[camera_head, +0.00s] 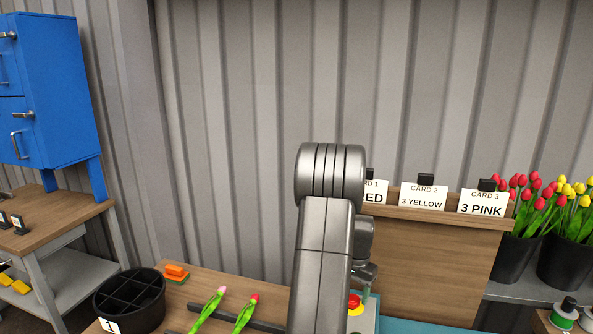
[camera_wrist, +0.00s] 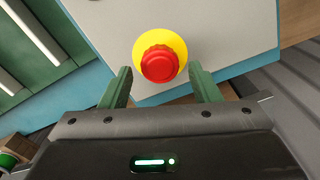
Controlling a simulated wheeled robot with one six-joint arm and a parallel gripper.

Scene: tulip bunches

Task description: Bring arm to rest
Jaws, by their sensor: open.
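My arm (camera_head: 325,225) rises in the middle of the head view, its grey links covering part of the table and of the first card. My gripper (camera_wrist: 160,70) shows in the wrist view with its two green fingers apart and nothing held between them. A red push button (camera_wrist: 161,63) on a yellow disc lies beyond the fingers, on a light grey panel (camera_wrist: 225,30). The button also shows in the head view (camera_head: 354,302), just right of my arm. The gap between fingertips and button cannot be told.
A black divided bucket (camera_head: 131,297) and two tulips (camera_head: 243,314) are on the table at the lower left. Orange and green blocks (camera_head: 176,273) lie behind. A wooden card rack (camera_head: 440,265) and tulip buckets (camera_head: 513,258) stand right. A blue cabinet (camera_head: 62,90) is far left.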

